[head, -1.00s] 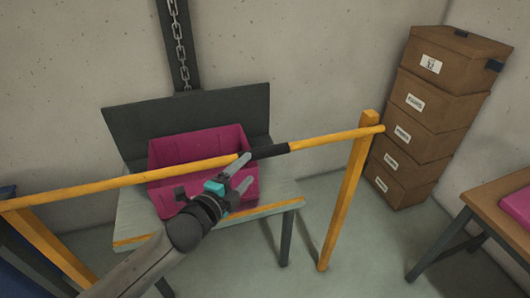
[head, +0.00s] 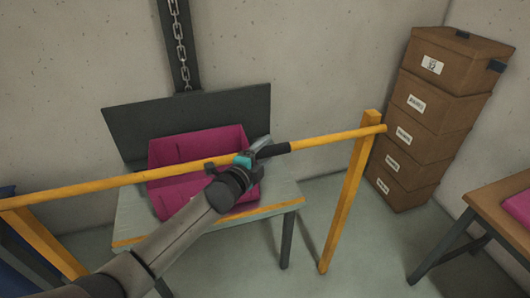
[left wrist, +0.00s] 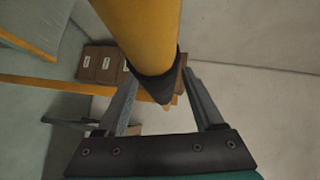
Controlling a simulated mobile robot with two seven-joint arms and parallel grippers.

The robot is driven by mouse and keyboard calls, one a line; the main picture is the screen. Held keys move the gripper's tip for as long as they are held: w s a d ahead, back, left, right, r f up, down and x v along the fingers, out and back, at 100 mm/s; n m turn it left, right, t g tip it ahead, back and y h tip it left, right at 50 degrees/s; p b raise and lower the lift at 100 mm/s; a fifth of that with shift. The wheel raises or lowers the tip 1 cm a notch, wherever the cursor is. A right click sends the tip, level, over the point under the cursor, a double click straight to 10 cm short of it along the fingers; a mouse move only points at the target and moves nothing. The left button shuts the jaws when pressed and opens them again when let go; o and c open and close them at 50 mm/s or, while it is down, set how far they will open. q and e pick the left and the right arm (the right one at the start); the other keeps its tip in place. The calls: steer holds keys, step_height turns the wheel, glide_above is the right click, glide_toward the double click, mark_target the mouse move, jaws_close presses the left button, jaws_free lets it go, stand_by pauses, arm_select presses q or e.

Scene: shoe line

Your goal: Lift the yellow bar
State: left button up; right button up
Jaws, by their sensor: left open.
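The yellow bar (head: 110,182) runs across the head view, its right end at a yellow post (head: 347,195). A black sleeve (head: 274,150) wraps part of it right of centre. My left gripper (head: 259,148) is at the bar, at the left end of the black sleeve. In the left wrist view the bar (left wrist: 147,35) comes down from the top, and its black sleeve (left wrist: 156,85) shows between the two spread fingers of my left gripper (left wrist: 160,78). The gripper is open; whether a finger touches the bar cannot be told. My right gripper is out of view.
A magenta bin (head: 180,153) sits on a grey table (head: 135,218) behind the bar. Brown boxes (head: 440,95) are stacked at the right, by the wall. A wooden table (head: 500,198) with a magenta item stands at the right edge. A chain (head: 180,45) hangs behind.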

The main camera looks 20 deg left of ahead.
arm_select(q)
jaws_close()
stand_by(0.5)
stand_by(0.9)
